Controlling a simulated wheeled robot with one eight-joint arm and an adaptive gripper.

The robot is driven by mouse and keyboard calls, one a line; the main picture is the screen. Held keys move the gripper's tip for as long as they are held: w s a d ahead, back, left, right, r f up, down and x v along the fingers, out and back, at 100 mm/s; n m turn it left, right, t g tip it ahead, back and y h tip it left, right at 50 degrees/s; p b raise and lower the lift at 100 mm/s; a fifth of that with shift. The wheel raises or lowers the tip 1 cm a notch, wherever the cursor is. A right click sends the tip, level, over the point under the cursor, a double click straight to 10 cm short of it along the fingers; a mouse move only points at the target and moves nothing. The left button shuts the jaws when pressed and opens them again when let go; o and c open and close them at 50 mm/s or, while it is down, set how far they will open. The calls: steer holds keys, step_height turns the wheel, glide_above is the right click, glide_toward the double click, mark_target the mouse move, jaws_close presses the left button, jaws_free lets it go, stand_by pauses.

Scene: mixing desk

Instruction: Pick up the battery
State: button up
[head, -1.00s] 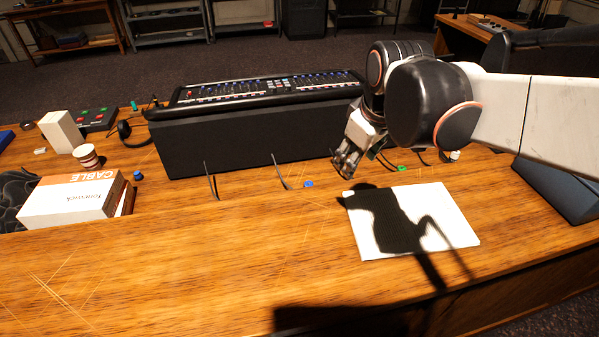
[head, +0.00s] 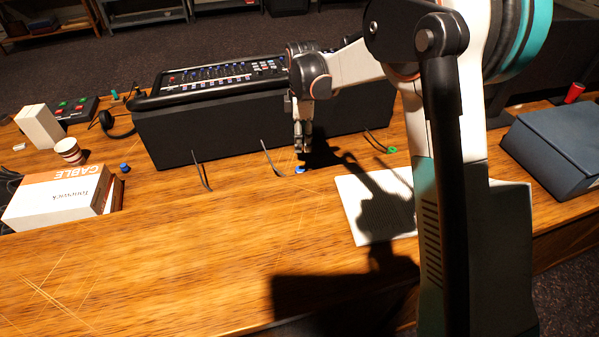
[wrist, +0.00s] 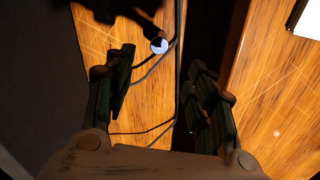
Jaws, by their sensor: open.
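I cannot surely tell which thing is the battery. My gripper (head: 303,150) points down in front of the black mixer box, just above a small blue round thing (head: 300,169) on the desk. In the head view I cannot tell whether they touch. In the wrist view my gripper (wrist: 168,88) has its fingers apart, with dark cables and bare wood showing between and beyond them. A pale round disc (wrist: 159,46) lies past the fingertips, partly covered by a dark shape. I see nothing held.
The mixing console (head: 210,80) tops the black box behind my gripper. Thin cables (head: 271,158) rise in front of it. A white sheet (head: 352,213) lies to the right, a cable box (head: 55,197) and a paper cup (head: 68,150) to the left. The front left desk is clear.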

mark_target(300, 168)
step_height(300, 168, down, 9)
steer(key=shift+w+a+f+b, duration=0.15)
steer(key=shift+f+b, duration=0.05)
steer(key=shift+b, duration=0.9)
step_height(300, 168, down, 5)
steer(key=shift+a+f+b, duration=0.1)
steer(key=shift+a+b, duration=0.05)
steer(key=shift+b, duration=0.85)
jaws_close()
